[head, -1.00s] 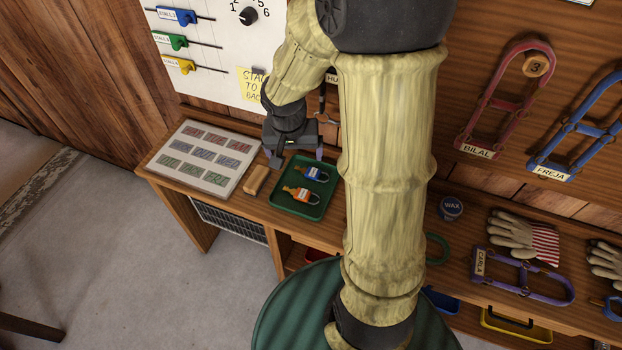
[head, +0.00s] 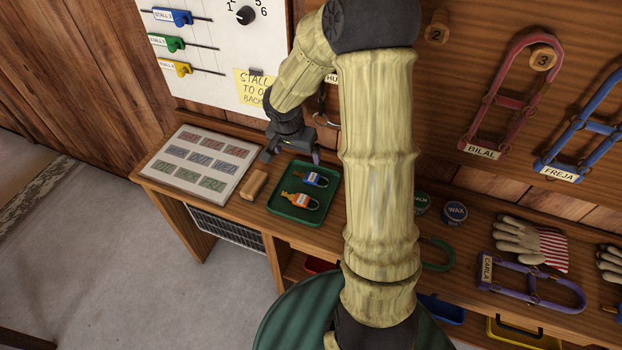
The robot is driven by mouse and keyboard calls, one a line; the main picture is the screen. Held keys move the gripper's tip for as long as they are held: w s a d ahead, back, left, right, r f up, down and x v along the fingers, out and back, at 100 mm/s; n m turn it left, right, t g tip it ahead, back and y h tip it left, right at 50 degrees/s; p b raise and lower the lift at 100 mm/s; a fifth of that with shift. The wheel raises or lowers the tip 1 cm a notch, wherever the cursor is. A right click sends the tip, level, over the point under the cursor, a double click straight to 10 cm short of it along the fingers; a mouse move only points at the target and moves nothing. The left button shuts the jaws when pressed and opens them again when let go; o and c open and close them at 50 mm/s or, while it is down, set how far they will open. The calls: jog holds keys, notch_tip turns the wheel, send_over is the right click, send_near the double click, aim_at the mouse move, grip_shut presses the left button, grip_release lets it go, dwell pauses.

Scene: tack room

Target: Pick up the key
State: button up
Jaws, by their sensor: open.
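Two padlock-shaped items, one blue (head: 316,179) and one orange (head: 301,200), lie in a dark green tray (head: 284,213) on the bench. Each has a small brass-coloured piece at its left end. The orange one's piece (head: 285,196) looks like a key, but it is too small to be sure. My gripper (head: 291,158) is open, its fingers spread above the tray's back edge, behind the blue padlock. Nothing shows between the fingers. The gap between fingertips and bench cannot be judged.
A wooden block (head: 254,185) lies left of the tray, beside a white panel of coloured labels (head: 232,136). My arm hides the bench right of the tray. Farther right are a wax tin (head: 455,213), gloves (head: 518,236) and a purple halter (head: 530,291).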

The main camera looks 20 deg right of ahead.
send_over(306, 175)
jog(key=s+a, duration=0.2)
jog(key=x, duration=0.2)
jog(key=a+x, duration=0.1)
jog(key=x, duration=0.2)
jog(key=s+b+x, duration=0.1)
jog(key=x, duration=0.2)
jog(key=shift+a+f, duration=0.3)
jog(key=shift+f, duration=0.25)
jog(key=shift+d+x, duration=0.15)
jog(key=shift+x, duration=1.15)
jog(key=shift+d+x, duration=0.2)
jog(key=shift+x, duration=1.1)
jog(key=c, duration=0.8)
jog(key=shift+o, duration=0.2)
jog(key=shift+r, duration=0.2)
